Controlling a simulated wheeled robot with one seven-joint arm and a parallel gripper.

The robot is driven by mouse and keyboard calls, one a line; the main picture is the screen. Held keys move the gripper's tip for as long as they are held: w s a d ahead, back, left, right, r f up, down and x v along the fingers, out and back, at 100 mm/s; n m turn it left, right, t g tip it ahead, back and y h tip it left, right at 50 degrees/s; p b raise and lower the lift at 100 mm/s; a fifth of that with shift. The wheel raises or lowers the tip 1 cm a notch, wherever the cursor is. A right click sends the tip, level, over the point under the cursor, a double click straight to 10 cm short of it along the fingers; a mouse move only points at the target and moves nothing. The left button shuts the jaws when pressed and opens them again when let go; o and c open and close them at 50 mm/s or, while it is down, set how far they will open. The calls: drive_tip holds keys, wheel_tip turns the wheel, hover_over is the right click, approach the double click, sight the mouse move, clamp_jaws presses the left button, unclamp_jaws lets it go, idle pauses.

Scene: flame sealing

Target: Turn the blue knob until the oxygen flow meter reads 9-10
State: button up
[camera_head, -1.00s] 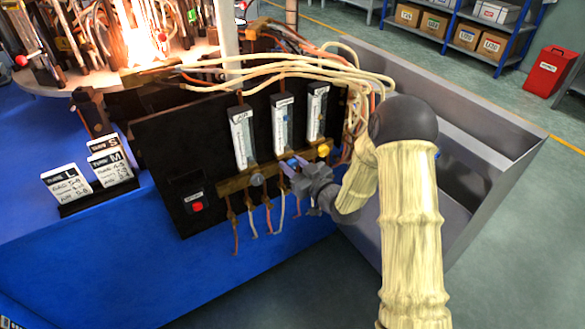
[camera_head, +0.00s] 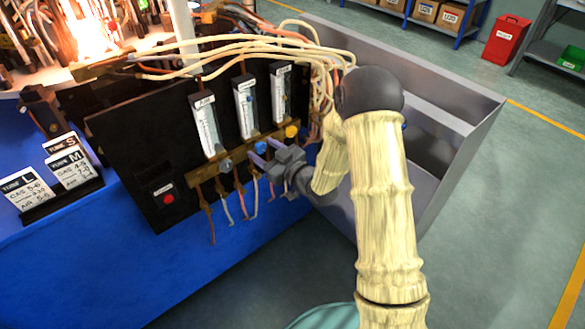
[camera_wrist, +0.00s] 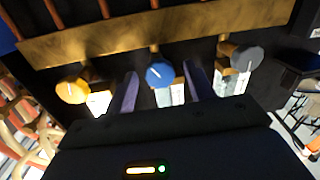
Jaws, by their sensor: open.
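The blue knob (camera_wrist: 159,74) sits on a brass bar, between my two fingers in the wrist view. In the head view the blue knob (camera_head: 261,147) shows small beside the fingertips. My gripper (camera_head: 258,154) is open, coming from the right, with a finger on each side of the knob; it also shows in the wrist view (camera_wrist: 162,82). I see a gap between fingers and knob. The middle flow meter (camera_head: 246,108) stands above the blue knob; its reading is too small to tell.
A grey knob (camera_head: 225,165) and a yellow knob (camera_head: 291,131) flank the blue one, each under its own meter. Size cards (camera_head: 70,165) stand at left. A red button (camera_head: 168,199) is on the black panel (camera_head: 130,150). A grey metal bin (camera_head: 470,130) stands at right. Hoses arch over the meters.

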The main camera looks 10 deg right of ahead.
drive_tip(key=p+v, duration=0.1)
drive_tip(key=v, duration=1.5)
drive_tip(key=shift+w, duration=0.1)
drive_tip(key=s+d+m+g+h, duration=0.2)
drive_tip(key=d+m+g+h, duration=0.2)
drive_tip(key=d+g+h, duration=0.45)
drive_tip(key=s+a+r+m+g+h, duration=0.1)
drive_tip(key=s+r+m, duration=0.15)
drive_tip(key=s, duration=0.35)
drive_tip(key=s+a+r+m+g+h, duration=0.1)
drive_tip(key=s+a+m+g+h, duration=0.15)
drive_tip(key=s, duration=0.35)
wheel_tip(320, 180, up, 27)
drive_tip(key=d+t+p, duration=0.1)
drive_tip(key=p, duration=2.6)
drive_tip(key=shift+w+f+y, duration=0.2)
drive_tip(key=shift+w+y, duration=0.05)
drive_tip(key=shift+y, duration=0.05)
